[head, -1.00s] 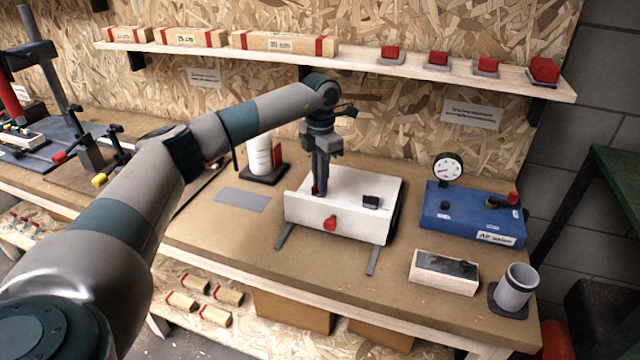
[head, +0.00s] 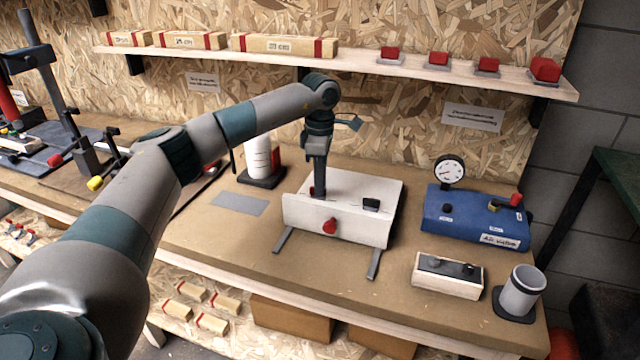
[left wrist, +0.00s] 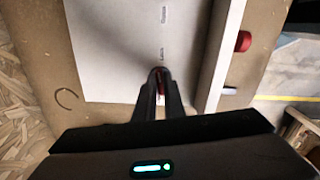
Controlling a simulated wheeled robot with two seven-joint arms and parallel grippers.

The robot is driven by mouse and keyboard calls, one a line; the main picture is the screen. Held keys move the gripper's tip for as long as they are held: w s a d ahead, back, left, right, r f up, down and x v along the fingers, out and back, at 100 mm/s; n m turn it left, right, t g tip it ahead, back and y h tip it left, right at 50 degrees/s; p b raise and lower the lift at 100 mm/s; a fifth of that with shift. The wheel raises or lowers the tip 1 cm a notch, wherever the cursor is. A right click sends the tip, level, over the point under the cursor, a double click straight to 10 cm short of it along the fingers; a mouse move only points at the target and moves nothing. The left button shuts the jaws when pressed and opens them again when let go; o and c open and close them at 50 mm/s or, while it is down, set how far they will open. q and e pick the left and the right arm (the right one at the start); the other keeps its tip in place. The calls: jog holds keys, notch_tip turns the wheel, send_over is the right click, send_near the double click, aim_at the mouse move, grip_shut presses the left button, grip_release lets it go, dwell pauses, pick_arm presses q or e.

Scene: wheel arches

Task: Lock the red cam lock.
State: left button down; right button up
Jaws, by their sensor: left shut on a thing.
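A white box (head: 350,190) stands on the workbench with a red knob (head: 329,227) on its front face. My left gripper (head: 319,192) points down at the left part of the box's top. It is shut on a small red piece (left wrist: 161,82) that stands on this top, mostly hidden between the fingers. I cannot tell for sure whether this piece or the front knob is the cam lock. The front knob also shows in the left wrist view (left wrist: 243,41), apart from the fingers. Small printed labels lie in line beyond the fingertips. My right gripper is not in view.
A black block (head: 371,204) sits on the box top, right of the gripper. A blue air valve unit (head: 470,222) with a gauge, a wooden block (head: 447,282) and a grey cup (head: 520,287) stand to the right. A shelf (head: 360,64) runs behind. The bench left of the box is mostly clear.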

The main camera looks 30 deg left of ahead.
pick_arm(q)
jog(key=shift+r, duration=0.1)
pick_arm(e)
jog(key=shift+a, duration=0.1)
pick_arm(q)
jog(key=c, duration=1.8)
grip_release()
jog(key=shift+c, duration=0.2)
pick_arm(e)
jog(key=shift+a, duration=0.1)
